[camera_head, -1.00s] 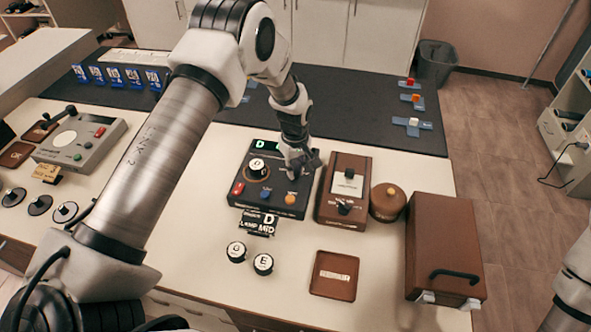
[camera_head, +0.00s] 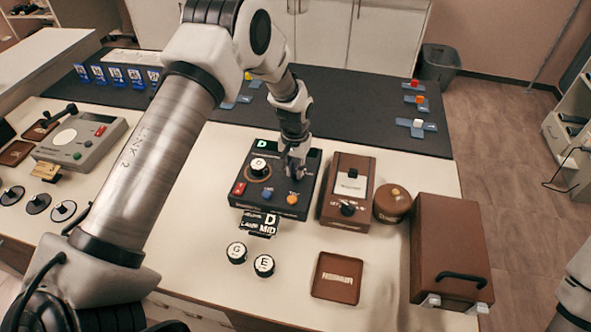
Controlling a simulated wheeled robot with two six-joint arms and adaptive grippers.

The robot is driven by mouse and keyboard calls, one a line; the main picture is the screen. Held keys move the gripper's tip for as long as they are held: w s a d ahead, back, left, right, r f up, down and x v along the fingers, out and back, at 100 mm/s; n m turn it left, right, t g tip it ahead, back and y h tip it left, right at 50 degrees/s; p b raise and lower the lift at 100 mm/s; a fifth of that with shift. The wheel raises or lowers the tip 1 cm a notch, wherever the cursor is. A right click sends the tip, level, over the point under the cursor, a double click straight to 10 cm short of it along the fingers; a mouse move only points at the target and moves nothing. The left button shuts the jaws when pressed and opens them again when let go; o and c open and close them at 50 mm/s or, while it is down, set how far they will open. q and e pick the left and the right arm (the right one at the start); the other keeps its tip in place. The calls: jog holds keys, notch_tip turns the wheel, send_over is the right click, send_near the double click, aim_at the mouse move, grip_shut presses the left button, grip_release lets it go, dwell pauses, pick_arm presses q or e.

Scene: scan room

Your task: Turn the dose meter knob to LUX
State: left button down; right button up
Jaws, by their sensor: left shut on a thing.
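The brown box (camera_head: 335,215) with a pale window in its top appears to be the dose meter. Its black knob (camera_head: 348,208) is near the front edge, with small lettering behind it that I cannot read. No gripper touches this knob. My left gripper (camera_head: 294,174) is to the left of the box, pointing down over the right part of a black console (camera_head: 237,200). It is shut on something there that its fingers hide. My right gripper is out of view; only part of the right arm shows at the right edge.
The console also carries a knob marked D (camera_head: 258,166) and coloured buttons. A round brown container (camera_head: 392,208), a brown case (camera_head: 450,245) and a brown tray (camera_head: 337,290) stand around the box. Two round lettered pieces (camera_head: 237,253) lie in front of the console.

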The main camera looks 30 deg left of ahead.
aim_at(295, 172)
pick_arm(q)
jog(key=shift+m, duration=0.8)
jog(key=c, duration=1.1)
grip_release()
notch_tip(295, 172, up, 12)
jog(key=shift+f, duration=0.1)
